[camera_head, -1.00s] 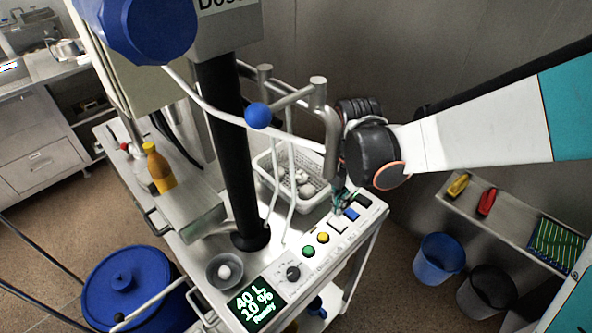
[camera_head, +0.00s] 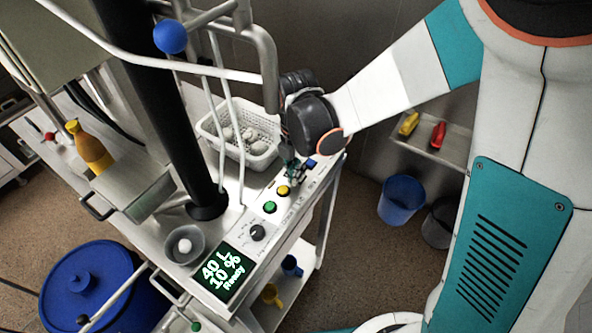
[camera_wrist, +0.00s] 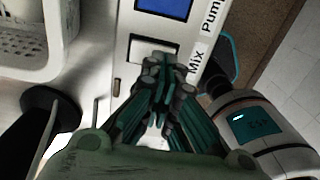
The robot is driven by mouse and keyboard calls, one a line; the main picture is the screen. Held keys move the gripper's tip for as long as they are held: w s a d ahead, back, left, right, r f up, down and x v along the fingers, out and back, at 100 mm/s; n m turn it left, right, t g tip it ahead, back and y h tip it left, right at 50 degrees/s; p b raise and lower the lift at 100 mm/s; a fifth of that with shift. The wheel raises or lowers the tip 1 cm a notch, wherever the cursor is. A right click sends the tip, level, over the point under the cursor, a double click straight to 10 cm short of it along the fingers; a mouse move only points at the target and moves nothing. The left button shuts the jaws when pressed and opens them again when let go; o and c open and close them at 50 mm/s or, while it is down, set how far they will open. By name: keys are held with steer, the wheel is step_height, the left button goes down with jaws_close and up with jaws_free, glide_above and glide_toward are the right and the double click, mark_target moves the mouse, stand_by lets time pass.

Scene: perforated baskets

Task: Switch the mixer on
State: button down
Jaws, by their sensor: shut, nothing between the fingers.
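The mixer's control panel shows a white switch (camera_wrist: 146,49) in a dark frame, with the label "Mix" (camera_wrist: 195,62) beside it in the wrist view. My gripper (camera_wrist: 162,62) is shut and empty, its green and grey fingertips over the lower part of this switch. I cannot tell if they touch it. In the head view my gripper (camera_head: 291,174) is at the panel's far end and largely hides the white switch. A blue switch (camera_wrist: 160,5) labelled "Pump" lies just beyond.
Yellow (camera_head: 283,190) and green (camera_head: 270,207) buttons and a black knob (camera_head: 257,232) line the panel.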

steer(key=shift+s+d+f+b, duration=0.1)
steer(key=shift+f+b, duration=0.35)
steer(key=shift+r, duration=0.1)
steer(key=shift+w+a+r, duration=0.25)
steer(key=shift+w+a, duration=0.25)
steer(key=shift+a, duration=0.1)
